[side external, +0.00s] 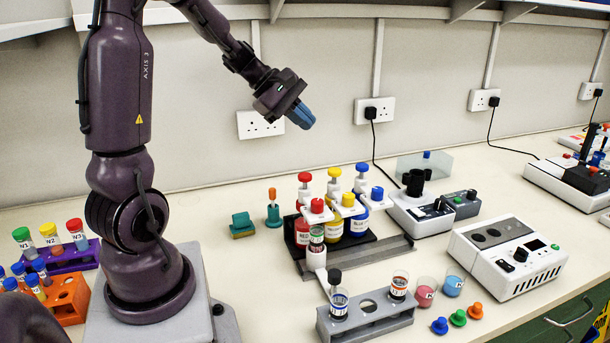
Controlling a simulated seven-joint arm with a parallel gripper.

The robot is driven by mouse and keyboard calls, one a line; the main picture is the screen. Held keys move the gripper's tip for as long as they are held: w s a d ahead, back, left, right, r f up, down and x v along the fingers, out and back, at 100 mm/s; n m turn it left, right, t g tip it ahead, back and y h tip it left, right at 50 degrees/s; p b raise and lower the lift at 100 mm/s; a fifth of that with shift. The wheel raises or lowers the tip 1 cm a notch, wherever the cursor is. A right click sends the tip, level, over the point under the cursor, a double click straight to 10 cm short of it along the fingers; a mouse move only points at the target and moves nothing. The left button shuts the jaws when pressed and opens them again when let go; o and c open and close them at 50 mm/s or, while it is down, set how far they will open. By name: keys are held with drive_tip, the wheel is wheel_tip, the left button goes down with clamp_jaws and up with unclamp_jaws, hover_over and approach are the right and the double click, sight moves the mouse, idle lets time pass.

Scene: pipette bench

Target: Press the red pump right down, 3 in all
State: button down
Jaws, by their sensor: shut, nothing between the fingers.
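The red pump (305,178) stands upright on top of the bottle labelled RED (302,232), the leftmost of three in a dark rack. A second red cap-like part (317,206) sits in front of and below it. A small vial (317,236) with a green and red band stands in front of the red bottle. My gripper (301,116) is shut and empty, its blue fingertips pointing down and right. In the picture it is above the red pump, clearly apart from it. The lower part of the red bottle is partly hidden by the vial.
The yellow pump (334,173) and blue pump (362,168) stand close to the right of the red one. A grey rack (364,324) with vials is in front. Machines (507,255) stand to the right. Vial racks (66,258) are at the left.

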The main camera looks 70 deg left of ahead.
sight(309, 176)
drive_tip(key=shift+f, duration=4.45)
drive_tip(key=shift+f, duration=0.1)
drive_tip(key=shift+f, duration=0.3)
drive_tip(key=shift+f, duration=1.15)
drive_tip(key=shift+r, duration=1.6)
drive_tip(key=shift+r, duration=2.55)
